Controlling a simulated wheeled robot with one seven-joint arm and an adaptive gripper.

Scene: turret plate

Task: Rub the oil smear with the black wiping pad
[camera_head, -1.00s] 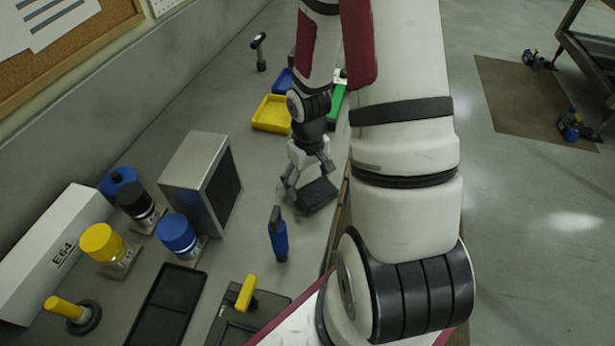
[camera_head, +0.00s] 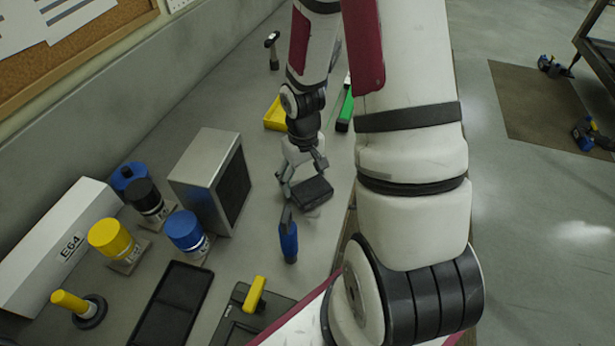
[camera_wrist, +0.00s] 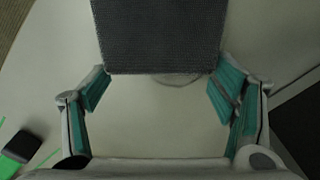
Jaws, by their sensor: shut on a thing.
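The black wiping pad (camera_head: 312,190) is a flat dark block at the end of my gripper (camera_head: 298,184), low over the grey bench. In the wrist view the pad (camera_wrist: 158,35) fills the top middle, between and beyond the teal-lined fingers of my gripper (camera_wrist: 160,88). My gripper is shut on the pad. A faint greyish patch (camera_wrist: 178,79), probably the oil smear, shows at the pad's near edge; the pad hides the rest. I cannot tell whether the pad touches the bench.
A metal box with a dark front (camera_head: 213,180) stands left of my gripper. A blue-handled tool (camera_head: 289,242) is just nearer. Capped containers (camera_head: 187,233) and a black tray (camera_head: 172,303) are at the lower left.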

